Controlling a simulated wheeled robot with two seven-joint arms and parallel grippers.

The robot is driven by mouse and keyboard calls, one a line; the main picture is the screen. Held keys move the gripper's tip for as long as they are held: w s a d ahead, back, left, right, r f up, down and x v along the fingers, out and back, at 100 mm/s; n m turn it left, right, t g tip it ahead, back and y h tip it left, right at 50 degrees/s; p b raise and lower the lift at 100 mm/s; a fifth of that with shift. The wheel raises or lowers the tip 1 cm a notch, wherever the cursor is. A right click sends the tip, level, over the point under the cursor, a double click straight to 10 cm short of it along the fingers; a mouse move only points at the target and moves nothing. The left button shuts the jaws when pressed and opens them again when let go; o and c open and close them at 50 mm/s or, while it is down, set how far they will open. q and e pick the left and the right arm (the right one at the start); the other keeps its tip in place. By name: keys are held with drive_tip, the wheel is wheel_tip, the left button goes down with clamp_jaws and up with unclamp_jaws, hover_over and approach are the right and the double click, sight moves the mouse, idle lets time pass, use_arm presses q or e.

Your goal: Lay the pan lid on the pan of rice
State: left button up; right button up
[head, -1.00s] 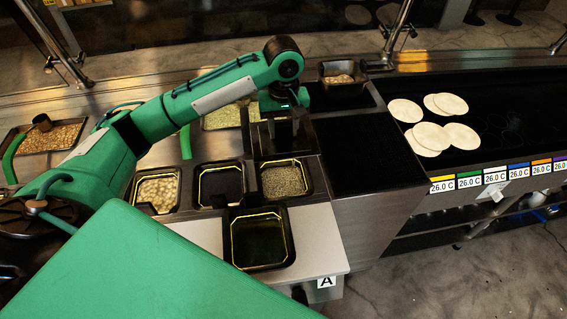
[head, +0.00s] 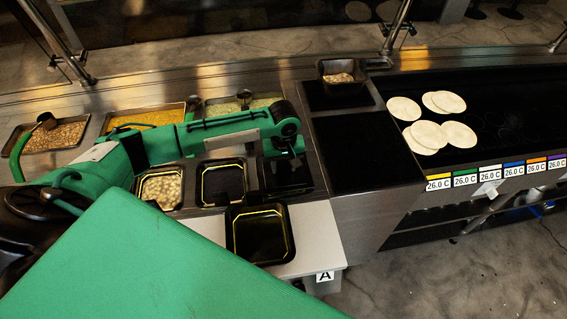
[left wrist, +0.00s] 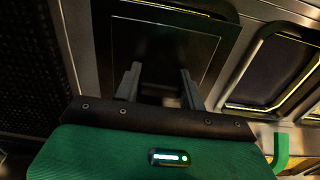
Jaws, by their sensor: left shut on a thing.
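The dark pan lid (head: 285,180) is in my left gripper (head: 294,158) in the head view, over the right-hand pan of the front row. It hides that pan's grainy contents, which I take to be the rice. In the left wrist view the lid (left wrist: 165,45) is a flat dark square beyond the two fingers of my left gripper (left wrist: 159,85). The fingers are shut on the lid's grip, which is hard to see. A thin yellow pan edge shows past the lid's far side. I cannot tell whether the lid touches the rim. My right gripper is out of view.
An empty black pan (head: 222,184) and a pan of pale chunks (head: 160,188) stand to the left. Another dark pan (head: 260,235) is in front. Food trays (head: 145,116) line the back. Right are a bare black plate (head: 362,150) and tortillas (head: 428,135) on the griddle.

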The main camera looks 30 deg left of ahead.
sight(283, 162)
use_arm(q)
drive_tip(key=o, duration=1)
drive_tip(key=shift+f, duration=0.1)
drive_tip(key=shift+o, duration=0.2)
drive_tip(key=shift+r, duration=0.25)
wheel_tip(283, 162, up, 10)
drive_tip(key=b, duration=0.3)
drive_tip(key=shift+r, duration=0.9)
